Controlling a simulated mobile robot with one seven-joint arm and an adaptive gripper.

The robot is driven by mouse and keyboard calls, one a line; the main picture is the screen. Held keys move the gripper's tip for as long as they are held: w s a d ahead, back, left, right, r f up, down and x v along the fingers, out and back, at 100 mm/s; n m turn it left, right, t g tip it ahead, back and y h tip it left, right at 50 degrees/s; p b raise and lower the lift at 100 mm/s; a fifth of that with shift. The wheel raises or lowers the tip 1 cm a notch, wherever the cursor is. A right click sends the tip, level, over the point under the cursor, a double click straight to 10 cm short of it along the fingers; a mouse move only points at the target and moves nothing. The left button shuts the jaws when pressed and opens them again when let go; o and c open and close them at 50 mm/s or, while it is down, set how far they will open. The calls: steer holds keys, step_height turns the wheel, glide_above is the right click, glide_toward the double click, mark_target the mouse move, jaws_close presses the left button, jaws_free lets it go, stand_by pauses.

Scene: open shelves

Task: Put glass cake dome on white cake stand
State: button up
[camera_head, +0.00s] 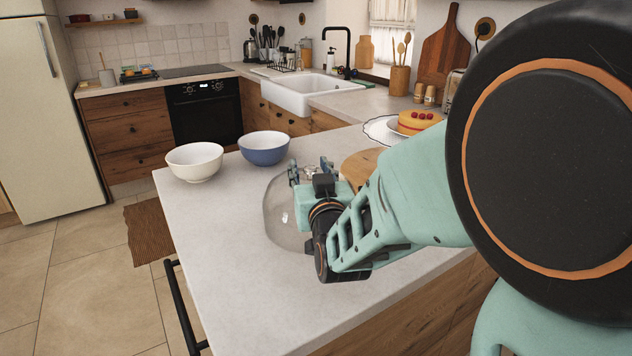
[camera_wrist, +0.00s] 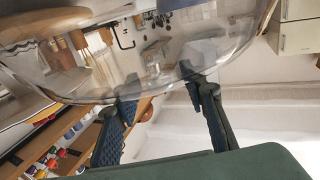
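The glass cake dome (camera_head: 284,217) is clear and shows as a faint rounded outline on the near counter, partly hidden by my gripper. It fills much of the upper wrist view (camera_wrist: 80,60). My gripper (camera_head: 310,170) is at the dome in the head view. In the wrist view its two fingers (camera_wrist: 160,85) are spread apart, with their tips overlapping the dome's curved edge. I cannot tell whether they touch the glass. The white cake stand (camera_head: 377,130) is farther back on the right, its scalloped rim showing beneath a cake with red berries (camera_head: 416,121). My arm hides part of that area.
A white bowl (camera_head: 194,162) and a blue bowl (camera_head: 264,149) stand on the counter's back left. A round wooden board (camera_head: 360,165) lies between my gripper and the cake stand. The counter (camera_head: 222,240) is clear at the front left.

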jaws_close()
steer(key=shift+r, duration=0.15)
stand_by(0.4)
